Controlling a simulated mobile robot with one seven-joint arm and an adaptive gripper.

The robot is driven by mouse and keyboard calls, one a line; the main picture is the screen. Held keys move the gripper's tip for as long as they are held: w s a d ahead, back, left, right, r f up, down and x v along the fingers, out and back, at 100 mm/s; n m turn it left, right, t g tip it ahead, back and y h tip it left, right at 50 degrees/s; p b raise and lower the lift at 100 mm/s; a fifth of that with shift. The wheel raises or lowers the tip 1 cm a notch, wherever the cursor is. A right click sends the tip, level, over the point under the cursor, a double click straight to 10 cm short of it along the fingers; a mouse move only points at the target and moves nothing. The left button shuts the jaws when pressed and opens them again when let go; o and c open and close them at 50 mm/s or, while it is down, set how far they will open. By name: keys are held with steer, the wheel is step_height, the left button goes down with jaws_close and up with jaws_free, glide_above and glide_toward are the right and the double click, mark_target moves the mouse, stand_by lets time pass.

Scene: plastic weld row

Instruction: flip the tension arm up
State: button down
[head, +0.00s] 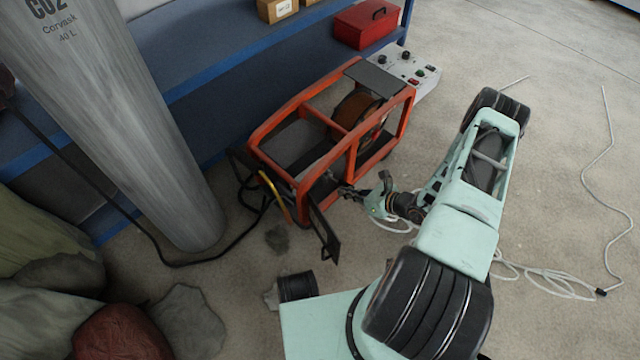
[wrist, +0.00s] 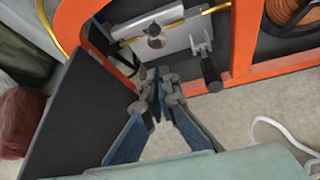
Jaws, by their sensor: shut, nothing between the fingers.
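The wire feeder's orange frame (head: 352,147) stands on the floor with its dark side door (head: 324,232) swung open. In the wrist view, a grey drive plate (wrist: 170,38) inside the frame (wrist: 245,78) carries a round knob (wrist: 155,36). The tension arm appears to be the grey bracket with a black handle (wrist: 211,74), its handle pointing toward the bottom of the picture. My gripper (wrist: 157,80) is shut and empty, left of the handle and apart from it in the picture. In the head view my gripper (head: 345,192) is at the frame's open side; the tension arm cannot be made out there.
The open door (wrist: 85,115) stands close left of my gripper. A copper-coloured wire spool (wrist: 292,12) is at the upper right. A yellow hose (head: 273,196), a black cable and a grey CO2 cylinder (head: 140,130) are to the left. White cable (head: 545,278) lies on the floor at right.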

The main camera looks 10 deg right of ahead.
steer(key=shift+s+a+f+m, duration=0.15)
steer(key=shift+f+m, duration=0.1)
steer(key=shift+f, duration=0.3)
steer(key=shift+s+a+f+m, duration=0.15)
steer(key=shift+f+m, duration=0.1)
steer(key=shift+f, duration=0.3)
steer(key=b+x, duration=0.4)
steer(key=x, duration=0.6)
steer(key=shift+w+d+r+b, duration=0.1)
steer(key=shift+w+r, duration=0.15)
steer(key=shift+r, duration=0.45)
steer(key=shift+w+r+b, duration=0.1)
steer(key=shift+w+r, duration=0.15)
steer(key=shift+r, duration=0.4)
steer(key=shift+w+d+r+b, duration=0.1)
steer(key=shift+w+r, duration=0.1)
steer(key=shift+r, duration=0.5)
steer(key=shift+r+t+p, duration=0.15)
steer(key=shift+t+p, duration=0.15)
